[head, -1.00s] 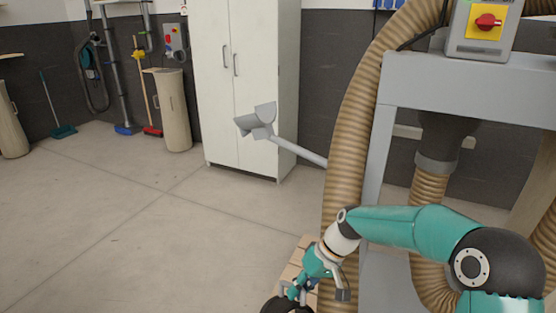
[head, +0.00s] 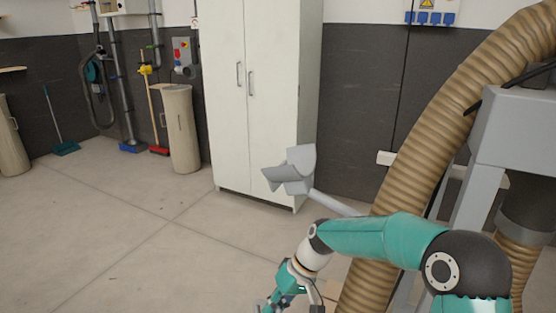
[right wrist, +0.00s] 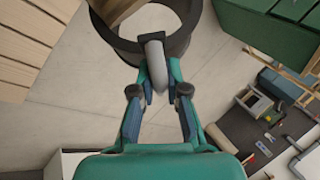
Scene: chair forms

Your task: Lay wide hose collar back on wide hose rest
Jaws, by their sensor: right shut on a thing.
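The wide hose rest (head: 290,172) is a grey open cradle on a slanting grey bar, empty in front of the white cabinet in the head view. The wide hose (head: 428,150) is a thick tan ribbed tube arching down at the right. In the right wrist view its dark ring-shaped collar (right wrist: 122,46) has a grey handle (right wrist: 156,66). My right gripper (right wrist: 158,84) is shut on that handle. In the head view my right gripper (head: 272,301) is at the bottom edge, lower than the rest and nearer to me; the collar is out of that frame. My left gripper is not in view.
The white cabinet (head: 255,95) is behind the rest. A slatted wooden surface (right wrist: 25,45) and a green box (right wrist: 270,35) flank the collar. Open floor (head: 120,225) lies at the left.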

